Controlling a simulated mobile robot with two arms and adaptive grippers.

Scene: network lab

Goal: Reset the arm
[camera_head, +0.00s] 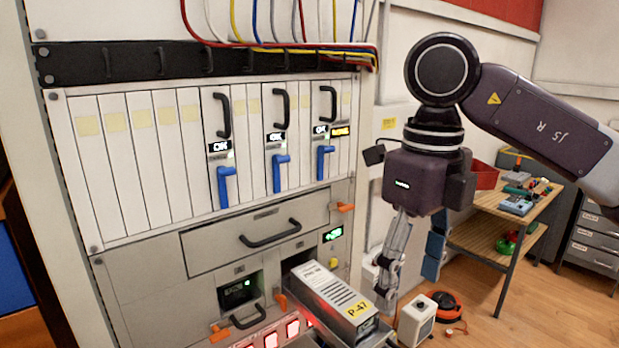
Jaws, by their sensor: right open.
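My right arm (540,125) comes in from the right. Its gripper (409,281) points down with its fingers apart and nothing between them. It hangs in front of the rack, just right of and above the front end of a grey module (325,297) labelled P-47. One fingertip shows close to that module's end; I cannot tell if they touch. The module sticks out of a lower bay of the rack (140,290). My left gripper is not in view.
The rack has upright cards with black handles and blue levers (279,172), and a closed drawer (255,229). Coloured cables (270,42) run along its top. A white box (416,320) stands below the gripper. A wooden bench (500,235) with tools and grey drawers (592,245) stand behind.

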